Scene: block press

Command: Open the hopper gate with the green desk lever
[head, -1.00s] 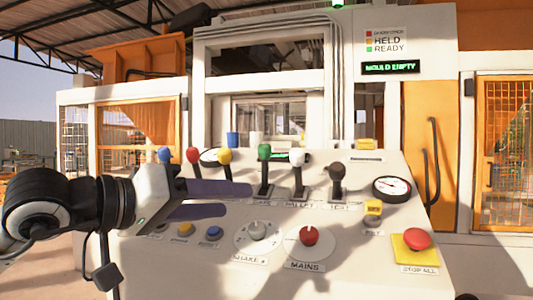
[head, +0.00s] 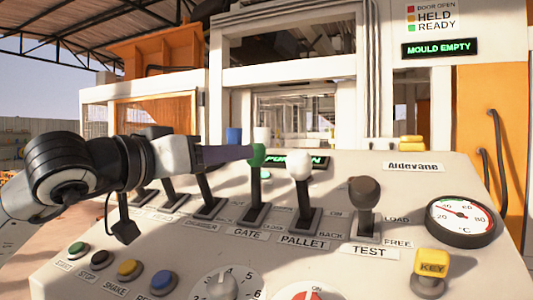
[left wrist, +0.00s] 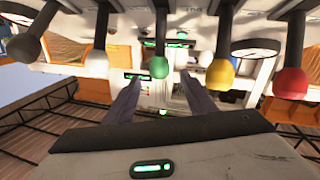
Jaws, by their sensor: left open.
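The green lever (head: 257,155) stands upright on the desk in its slot, above the label GATE. My left gripper (head: 250,153) is open at the height of its green knob, with the fingers reaching it from the left. In the left wrist view the green knob (left wrist: 159,67) shows between the two spread fingers (left wrist: 160,82); I cannot tell whether either finger touches it. The hopper gate itself cannot be made out. My right gripper is not in view.
The white-knobbed PALLET lever (head: 299,165) stands close to the right, and the dark TEST lever (head: 364,192) beyond it. A display (head: 439,48) reads MOULD EMPTY. Buttons and dials line the desk front.

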